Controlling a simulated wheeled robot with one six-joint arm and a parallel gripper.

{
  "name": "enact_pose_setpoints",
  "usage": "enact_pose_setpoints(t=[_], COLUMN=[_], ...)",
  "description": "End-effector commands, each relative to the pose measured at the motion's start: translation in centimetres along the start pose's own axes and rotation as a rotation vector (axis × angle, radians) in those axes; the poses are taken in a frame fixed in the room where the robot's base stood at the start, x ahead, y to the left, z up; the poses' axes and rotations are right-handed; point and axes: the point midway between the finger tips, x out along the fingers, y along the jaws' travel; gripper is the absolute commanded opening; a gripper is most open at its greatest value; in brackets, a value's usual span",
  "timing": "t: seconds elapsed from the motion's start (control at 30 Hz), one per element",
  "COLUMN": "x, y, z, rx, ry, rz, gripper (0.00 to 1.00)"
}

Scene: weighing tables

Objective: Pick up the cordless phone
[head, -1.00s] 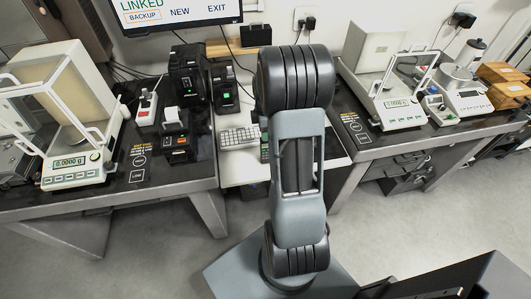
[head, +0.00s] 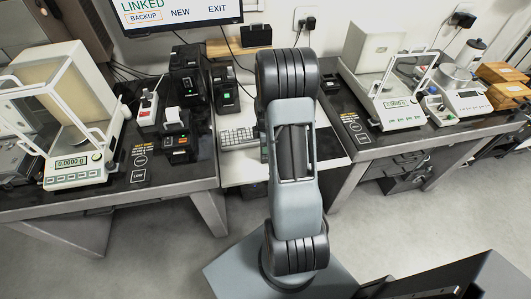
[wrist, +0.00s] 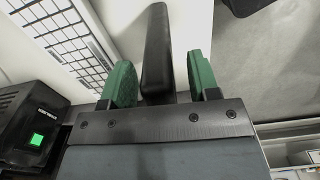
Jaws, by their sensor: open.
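A long black object, which looks like the cordless phone (wrist: 156,45), lies between the two green finger pads in the wrist view. I see it end-on or along its narrow side; no buttons or screen show. My gripper (wrist: 161,82) is open, with one pad on each side of it. In the head view my arm hides the gripper and the phone.
A white keyboard (head: 238,137) lies left of my arm on the low white desk (head: 231,173). A black device with a green light (head: 224,92) stands behind it; it also shows in the wrist view (wrist: 30,118). Balances (head: 75,172) (head: 402,112) stand on both side tables.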

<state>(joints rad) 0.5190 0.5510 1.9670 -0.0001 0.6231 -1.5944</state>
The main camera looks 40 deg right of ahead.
Motion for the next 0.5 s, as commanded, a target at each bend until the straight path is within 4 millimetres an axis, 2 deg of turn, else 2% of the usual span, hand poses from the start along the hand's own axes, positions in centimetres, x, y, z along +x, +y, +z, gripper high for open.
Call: enact_pose_setpoints(t=[0.07, 0.5], x=[-0.01, -0.04], y=[0.00, 0.00], z=[0.00, 0.00], rx=[0.000, 0.000], ry=[0.000, 0.000], rz=[0.000, 0.000], gripper=[0.52, 0.09])
